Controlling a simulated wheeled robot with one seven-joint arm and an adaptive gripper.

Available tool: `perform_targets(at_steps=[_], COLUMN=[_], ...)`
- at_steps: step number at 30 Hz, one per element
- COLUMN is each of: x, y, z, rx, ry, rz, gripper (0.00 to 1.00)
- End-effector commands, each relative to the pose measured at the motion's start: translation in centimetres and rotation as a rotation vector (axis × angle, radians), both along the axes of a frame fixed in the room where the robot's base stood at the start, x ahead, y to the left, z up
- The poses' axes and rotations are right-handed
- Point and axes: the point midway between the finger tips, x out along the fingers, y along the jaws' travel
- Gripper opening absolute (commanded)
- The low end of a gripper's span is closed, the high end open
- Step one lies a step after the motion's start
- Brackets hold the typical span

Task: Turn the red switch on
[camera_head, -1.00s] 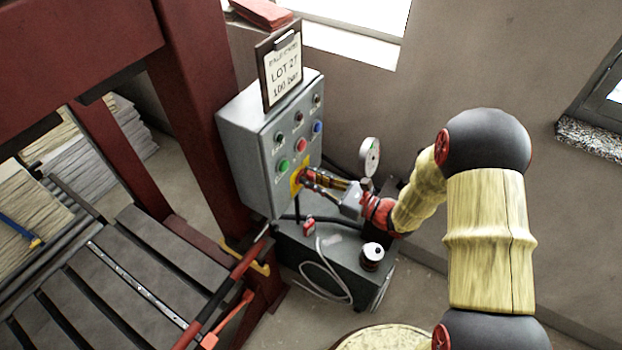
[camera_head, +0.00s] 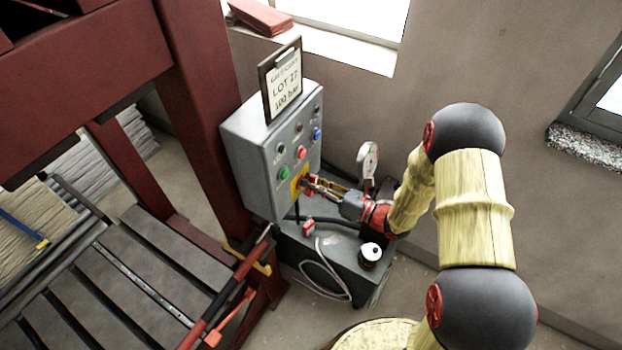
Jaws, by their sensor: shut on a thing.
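The red switch (camera_head: 304,187) sits on a yellow plate (camera_head: 295,184) low on the front of a grey control box (camera_head: 255,165). My gripper (camera_head: 311,186) reaches it from the right, with its fingers shut on the switch. The fingers cover much of the switch, so I cannot tell which way its handle is turned. Above it on the box are a green button (camera_head: 283,174), a red button (camera_head: 301,152), a blue button (camera_head: 317,134) and several dark knobs or lamps.
A red press frame (camera_head: 190,90) rises at left. Below are a grey tank (camera_head: 330,265) with a hose and a black-and-white cap (camera_head: 370,252).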

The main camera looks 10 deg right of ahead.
Motion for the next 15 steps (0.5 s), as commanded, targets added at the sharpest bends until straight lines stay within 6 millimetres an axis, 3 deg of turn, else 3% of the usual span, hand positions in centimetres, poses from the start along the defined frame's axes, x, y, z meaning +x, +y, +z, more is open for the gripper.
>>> perform_targets(at_steps=[15], x=[0.32], y=[-0.27], z=[-0.13], rx=[0.3], ry=[0.392], rz=[-0.002], gripper=[0.0])
